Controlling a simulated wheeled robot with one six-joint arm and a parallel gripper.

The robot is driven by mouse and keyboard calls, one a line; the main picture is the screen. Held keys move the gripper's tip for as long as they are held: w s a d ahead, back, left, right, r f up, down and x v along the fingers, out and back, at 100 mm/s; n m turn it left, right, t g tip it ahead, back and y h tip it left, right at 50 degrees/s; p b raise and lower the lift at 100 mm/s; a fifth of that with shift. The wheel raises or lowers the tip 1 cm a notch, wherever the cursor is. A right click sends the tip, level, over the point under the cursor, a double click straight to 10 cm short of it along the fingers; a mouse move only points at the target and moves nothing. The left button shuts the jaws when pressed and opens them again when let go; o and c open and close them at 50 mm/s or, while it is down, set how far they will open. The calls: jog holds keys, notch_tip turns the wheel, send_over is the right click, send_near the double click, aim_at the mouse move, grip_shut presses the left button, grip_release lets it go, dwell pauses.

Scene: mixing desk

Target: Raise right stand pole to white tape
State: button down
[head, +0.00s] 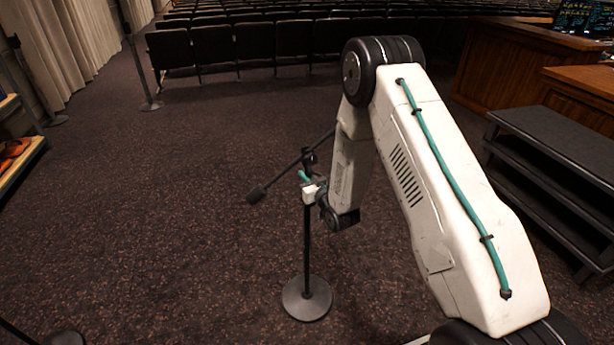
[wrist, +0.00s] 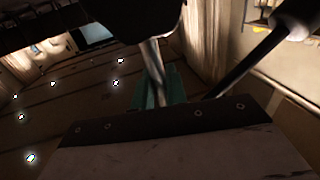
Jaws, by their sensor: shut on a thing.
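The stand in the middle of the head view has a round grey base (head: 306,300), a dark upright pole (head: 307,250) and a tilted boom (head: 283,174) with a dark microphone (head: 257,195) at its lower left end. My gripper (head: 304,177) is at the upper part of this stand, just under the boom joint (head: 309,156). In the wrist view, its teal fingers (wrist: 172,88) are shut on the silver upper pole (wrist: 152,72). The boom (wrist: 252,62) slopes up to the right there. I cannot make out the white tape for certain.
Another stand base (head: 151,105) is at the back left, and a dark base (head: 64,338) is at the bottom left edge. Rows of dark seats (head: 255,45) are behind. Dark steps (head: 555,150) and wooden desks (head: 510,60) are at right. The carpet left of the stand is free.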

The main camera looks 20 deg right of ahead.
aim_at(308, 152)
notch_tip(308, 152, up, 12)
jog(key=shift+r, duration=0.2)
jog(key=c, duration=1.5)
grip_release()
jog(key=shift+f, duration=0.1)
jog(key=shift+s, duration=0.3)
jog(key=s+d, duration=0.1)
jog(key=s, duration=0.6)
jog(key=shift+d, duration=0.25)
